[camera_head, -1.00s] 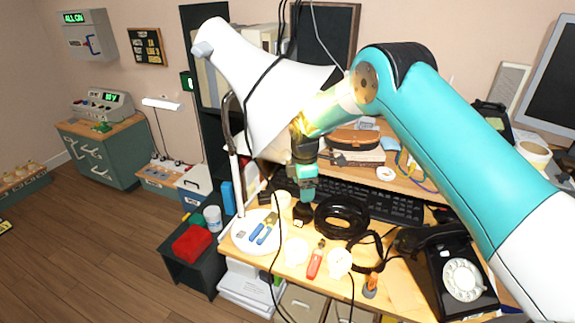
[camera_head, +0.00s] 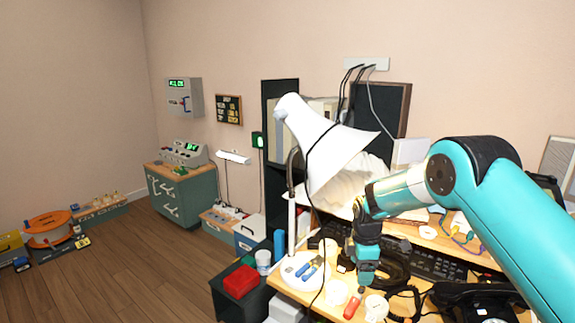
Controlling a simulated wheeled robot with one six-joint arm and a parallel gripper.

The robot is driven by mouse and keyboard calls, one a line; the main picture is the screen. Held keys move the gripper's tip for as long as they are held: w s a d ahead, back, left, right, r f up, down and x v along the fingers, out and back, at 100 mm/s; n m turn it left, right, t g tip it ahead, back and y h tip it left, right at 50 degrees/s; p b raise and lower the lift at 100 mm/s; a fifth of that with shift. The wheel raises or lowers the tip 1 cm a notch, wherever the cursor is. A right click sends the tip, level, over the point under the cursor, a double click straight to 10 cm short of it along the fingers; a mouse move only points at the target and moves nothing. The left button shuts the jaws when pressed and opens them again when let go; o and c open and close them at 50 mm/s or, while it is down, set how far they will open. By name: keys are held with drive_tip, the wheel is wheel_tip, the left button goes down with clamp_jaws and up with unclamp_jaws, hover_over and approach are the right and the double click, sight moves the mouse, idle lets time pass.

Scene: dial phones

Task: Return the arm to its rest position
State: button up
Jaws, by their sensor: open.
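My teal arm reaches in from the right over the desk. My gripper (camera_head: 364,283) hangs down at the arm's end, above the front part of the desk (camera_head: 318,312). It is open and I see nothing held in it. A red-handled tool (camera_head: 352,306) lies just below and left of it. A black rotary phone (camera_head: 478,300) stands on the desk at the right, partly cut off by the frame's lower edge and close under my arm.
A white desk lamp (camera_head: 325,150) stands left of my arm, its shade close to the wrist. A red box (camera_head: 240,281) sits on a dark stand at left. Open floor (camera_head: 130,270) lies further left.

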drive_tip(key=s+a+r+m+y+p, duration=0.1)
drive_tip(key=s+a+r+m+p, duration=0.15)
drive_tip(key=s+r, duration=0.75)
drive_tip(key=s+a+r+m+y+p, duration=0.1)
drive_tip(key=s+a+r+m, duration=0.15)
drive_tip(key=s+r, duration=0.7)
drive_tip(key=s+r+m+y+p, duration=0.1)
drive_tip(key=s+r, duration=0.4)
drive_tip(key=s, duration=0.5)
drive_tip(key=s+r+m+y+p, duration=0.1)
drive_tip(key=s+r+m, duration=0.3)
drive_tip(key=s, duration=0.5)
wheel_tip(320, 180, up, 3)
drive_tip(key=shift+s+d+f+m, duration=0.2)
drive_tip(key=shift+s+m, duration=0.1)
drive_tip(key=shift+s, duration=0.05)
